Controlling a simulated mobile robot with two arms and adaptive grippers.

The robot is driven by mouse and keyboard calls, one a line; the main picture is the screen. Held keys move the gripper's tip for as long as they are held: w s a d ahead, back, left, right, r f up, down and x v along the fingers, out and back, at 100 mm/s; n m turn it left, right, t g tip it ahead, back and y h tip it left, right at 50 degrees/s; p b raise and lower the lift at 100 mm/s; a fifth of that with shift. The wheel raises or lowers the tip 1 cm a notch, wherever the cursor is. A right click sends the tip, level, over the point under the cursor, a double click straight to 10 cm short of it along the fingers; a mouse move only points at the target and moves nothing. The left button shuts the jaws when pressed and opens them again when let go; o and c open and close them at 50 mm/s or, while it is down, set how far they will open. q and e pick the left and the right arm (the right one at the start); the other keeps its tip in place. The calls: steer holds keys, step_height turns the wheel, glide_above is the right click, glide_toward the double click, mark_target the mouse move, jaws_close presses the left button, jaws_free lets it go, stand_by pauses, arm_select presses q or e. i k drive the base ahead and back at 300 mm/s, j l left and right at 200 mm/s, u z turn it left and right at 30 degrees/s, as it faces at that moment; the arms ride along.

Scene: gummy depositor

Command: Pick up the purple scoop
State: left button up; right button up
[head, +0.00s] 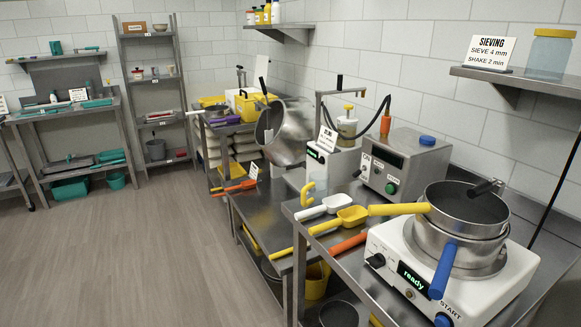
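I cannot make out a clear purple scoop. A small purple item (160,116) lies on a middle shelf of the grey rack at the back, too small to identify. Purple also shows along the edge of the back table, below the yellow things, and I cannot tell what it is. A white scoop (336,204) and a yellow scoop (350,215) lie on the near right steel bench, with an orange handle (347,243) beside them. Neither of my grippers is in view.
The near right bench (300,212) carries a sieve shaker (440,270) with a steel pan on top, reading "ready". A tilted steel drum (290,130) stands behind it. The grey rack (150,80) and a green-stocked bench stand at the back left. The wooden floor at left is clear.

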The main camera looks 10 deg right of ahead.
mark_target(232, 119)
steer(key=i+j+z, duration=0.7)
steer(key=j+z, duration=0.15)
steer(key=j, duration=0.2)
steer(key=i+j, duration=0.15)
steer(key=j, duration=0.25)
steer(key=i+j, duration=0.15)
steer(key=j, duration=0.25)
steer(key=i+j+z, duration=0.1)
steer(key=j, duration=0.25)
steer(key=i+j, duration=0.2)
steer(key=j, duration=0.2)
steer(key=i+j, duration=0.15)
steer(key=j, duration=0.25)
steer(key=i+j+z, duration=0.1)
steer(key=j, duration=0.35)
steer(key=i+j, duration=0.4)
steer(key=j, duration=0.2)
steer(key=i+j, duration=0.45)
steer(key=j, duration=0.15)
